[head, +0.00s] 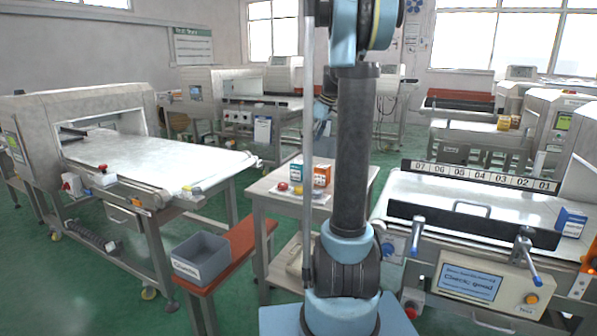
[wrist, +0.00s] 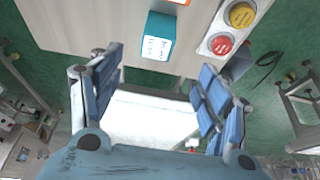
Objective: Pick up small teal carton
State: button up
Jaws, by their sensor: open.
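The small teal carton (wrist: 158,37) has a white label on its front and stands on a light table in the wrist view. In the head view the teal carton (head: 296,171) is on the small middle table, left of an orange carton (head: 322,176). My gripper (wrist: 160,62) is open and empty in the wrist view, with its two blue-padded fingers spread wide. The carton lies beyond the fingertips, between their lines, and is not touched. In the head view the gripper is partly hidden behind my arm.
The middle table (head: 262,188) stands between two conveyors. A grey bin (head: 202,257) is at left front.

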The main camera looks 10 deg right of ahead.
aim_at(300, 162)
jog(key=x, duration=1.2)
jog(key=shift+w, duration=0.4)
jog(key=shift+a+x, duration=0.15)
jog(key=shift+x, duration=1.2)
jog(key=shift+a+x, duration=0.15)
jog(key=shift+x, duration=1.2)
jog(key=shift+r, duration=0.15)
jog(key=c, duration=1.2)
